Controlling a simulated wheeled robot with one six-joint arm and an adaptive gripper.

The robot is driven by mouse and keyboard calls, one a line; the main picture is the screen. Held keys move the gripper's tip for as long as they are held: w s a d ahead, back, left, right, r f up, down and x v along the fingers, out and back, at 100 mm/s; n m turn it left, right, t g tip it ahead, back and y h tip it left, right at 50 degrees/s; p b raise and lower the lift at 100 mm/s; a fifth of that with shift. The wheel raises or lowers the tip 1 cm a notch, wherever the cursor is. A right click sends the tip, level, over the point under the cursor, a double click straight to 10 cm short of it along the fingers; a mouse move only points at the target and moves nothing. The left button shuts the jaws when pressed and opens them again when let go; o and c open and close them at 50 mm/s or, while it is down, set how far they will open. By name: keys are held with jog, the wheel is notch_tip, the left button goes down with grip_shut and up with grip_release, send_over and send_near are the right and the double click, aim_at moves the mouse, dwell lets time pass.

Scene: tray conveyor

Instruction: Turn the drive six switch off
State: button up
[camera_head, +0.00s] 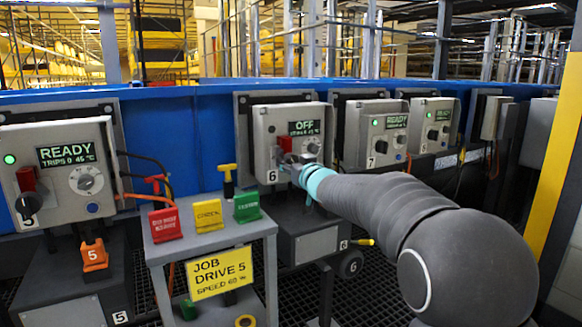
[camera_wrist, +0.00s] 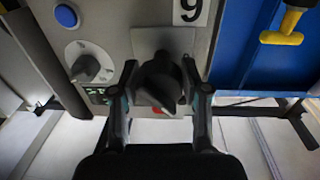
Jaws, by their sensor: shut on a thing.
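The drive six box (camera_head: 258,120) is a grey panel labelled 6, and its display (camera_head: 305,128) reads OFF. Its switch is a black rotary handle (camera_wrist: 160,85), seen close up in the wrist view beside the label, which appears upside down. My gripper (camera_wrist: 160,100) has one finger on each side of the handle and is shut on it. The handle points obliquely in that view, with a bit of red behind it. In the head view my gripper (camera_head: 287,165) is at the lower left of the box, largely hiding the handle.
Drive five (camera_head: 58,160) at left shows READY with a green light, as does drive seven (camera_head: 375,135) at right.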

jog(key=shift+n+b, duration=0.5)
jog(key=shift+n, duration=0.8)
jog(key=o, duration=1.1)
jog(key=shift+o, duration=0.2)
jog(key=v, duration=1.2)
jog(key=shift+w+d+f, duration=0.1)
jog(key=shift+d, duration=0.05)
